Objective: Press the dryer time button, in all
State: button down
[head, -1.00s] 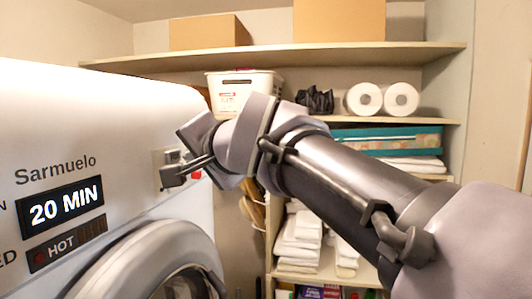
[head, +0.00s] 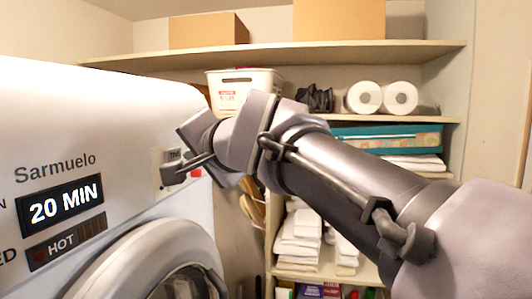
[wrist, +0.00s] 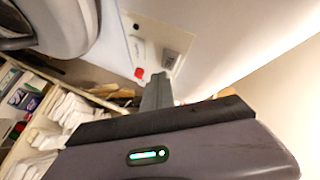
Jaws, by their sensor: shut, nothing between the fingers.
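The white dryer (head: 110,120) fills the left of the head view, with the name Sarmuelo, a display (head: 62,202) reading 20 MIN and a smaller display (head: 66,242) reading HOT. A small control panel (head: 158,157) with a red part (head: 196,173) is on its front near the right edge. My gripper (head: 175,172) is shut and empty, in front of this panel and hiding part of it. In the wrist view my gripper (wrist: 157,88) points at the panel, where a grey button (wrist: 168,58) and the red part (wrist: 139,73) show. I cannot tell whether the tip touches it.
The round dryer door (head: 150,255) bulges below the panel. Shelves (head: 300,55) behind hold cardboard boxes (head: 340,20), a white basket (head: 240,88), paper rolls (head: 382,98) and folded towels (head: 300,240). My arm spans the right half of the head view.

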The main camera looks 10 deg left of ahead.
jog(key=shift+a, duration=0.1)
dwell(0.7)
jog(key=shift+a, duration=0.4)
jog(key=shift+w+a+p, duration=0.1)
jog(key=shift+a+p, duration=0.3)
jog(key=shift+p, duration=0.15)
dwell(0.4)
dwell(0.4)
jog(key=shift+d+b, duration=0.75)
jog(key=shift+d, duration=0.15)
jog(key=shift+s+d+b, duration=0.15)
jog(key=shift+d+b, duration=0.65)
jog(key=shift+d, duration=0.45)
jog(key=shift+s+d+b, duration=0.15)
jog(key=shift+d+b, duration=0.6)
jog(key=shift+d, duration=0.45)
